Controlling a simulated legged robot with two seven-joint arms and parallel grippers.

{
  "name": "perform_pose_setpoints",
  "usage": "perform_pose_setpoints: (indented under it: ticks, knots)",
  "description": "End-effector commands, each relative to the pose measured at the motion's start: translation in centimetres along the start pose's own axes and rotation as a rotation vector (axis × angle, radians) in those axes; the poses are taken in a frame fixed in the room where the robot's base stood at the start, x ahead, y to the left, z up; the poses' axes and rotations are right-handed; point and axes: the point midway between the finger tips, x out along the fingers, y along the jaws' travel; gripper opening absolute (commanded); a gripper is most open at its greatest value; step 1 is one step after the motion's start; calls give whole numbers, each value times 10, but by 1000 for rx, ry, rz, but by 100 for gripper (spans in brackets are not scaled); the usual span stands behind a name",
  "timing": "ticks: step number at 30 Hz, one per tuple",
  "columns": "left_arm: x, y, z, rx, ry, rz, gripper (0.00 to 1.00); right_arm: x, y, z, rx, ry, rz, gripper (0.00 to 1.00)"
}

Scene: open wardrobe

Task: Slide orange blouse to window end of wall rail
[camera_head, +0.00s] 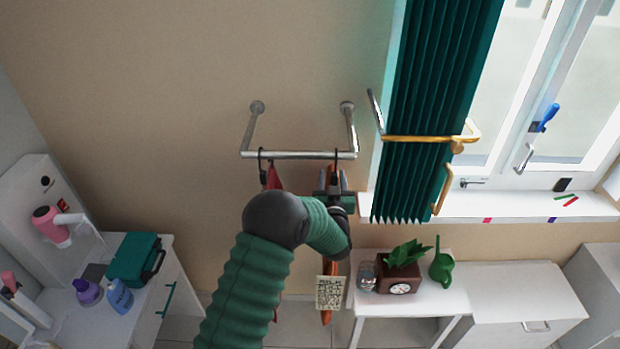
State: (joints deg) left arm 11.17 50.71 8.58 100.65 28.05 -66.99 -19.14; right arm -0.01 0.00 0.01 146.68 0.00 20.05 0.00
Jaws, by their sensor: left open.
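The wall rail (300,155) is a short metal bar on two wall brackets, its right end toward the window. The orange blouse (328,268) hangs edge-on near that right end. Its hanger hook (337,158) is over the rail, close to the right bracket. My left gripper (334,182) is open at the hanger, just below the rail, and with my forearm hides most of the blouse. I cannot tell whether the fingers touch the hanger. My right gripper is not in view.
A red garment (273,178) hangs at the rail's left end, partly behind my arm. A green curtain (430,110) with a golden holder (415,139) is right of the rail. Below are a white table with a plant (403,254) and a left cabinet with a green case (133,259).

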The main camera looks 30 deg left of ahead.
Motion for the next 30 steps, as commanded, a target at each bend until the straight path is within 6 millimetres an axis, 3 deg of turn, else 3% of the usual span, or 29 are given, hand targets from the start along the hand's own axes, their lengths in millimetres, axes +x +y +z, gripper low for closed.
perform_pose_setpoints:
  ticks: [4,7,15,21,25,30]
  knots:
    - [-7,1,2,0,-1,2,44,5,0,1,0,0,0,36]
    - [-25,1,4,1,0,4,44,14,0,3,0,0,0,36]
    - [-104,0,6,0,1,5,44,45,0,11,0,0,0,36]
    - [-150,0,4,-2,0,3,44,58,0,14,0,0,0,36]
    - [-164,-1,3,-2,0,1,44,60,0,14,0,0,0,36]
    - [-167,-1,2,-1,-1,0,44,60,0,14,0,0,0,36]
